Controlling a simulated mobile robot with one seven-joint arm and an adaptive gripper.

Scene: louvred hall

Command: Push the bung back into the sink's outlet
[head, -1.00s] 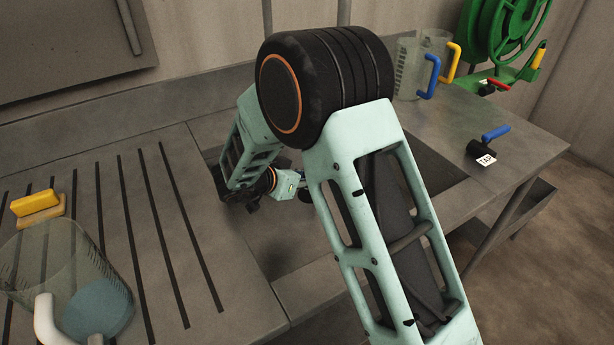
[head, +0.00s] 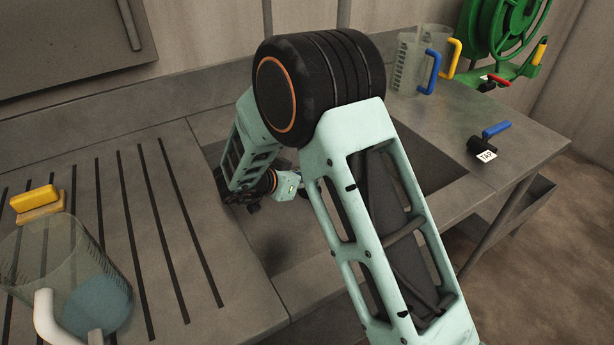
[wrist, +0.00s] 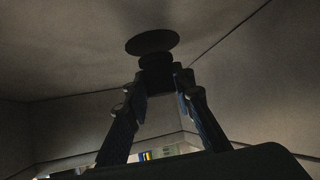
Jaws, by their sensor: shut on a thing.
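The bung (wrist: 152,42) is a dark round disc on a narrower dark stem in the wrist view. My gripper (wrist: 165,80) is shut on the stem, with one finger on each side. The pale sink floor lies beyond the disc; I cannot tell whether the disc touches it. I cannot make out the outlet clearly. In the head view, my wrist is low inside the sink (head: 290,240), and my own arm covers the fingertips and bung.
Two clear jugs (head: 408,62) stand behind right. A blue-handled tap piece (head: 484,146) with a label lies on the right counter. A green reel (head: 505,30) is behind.

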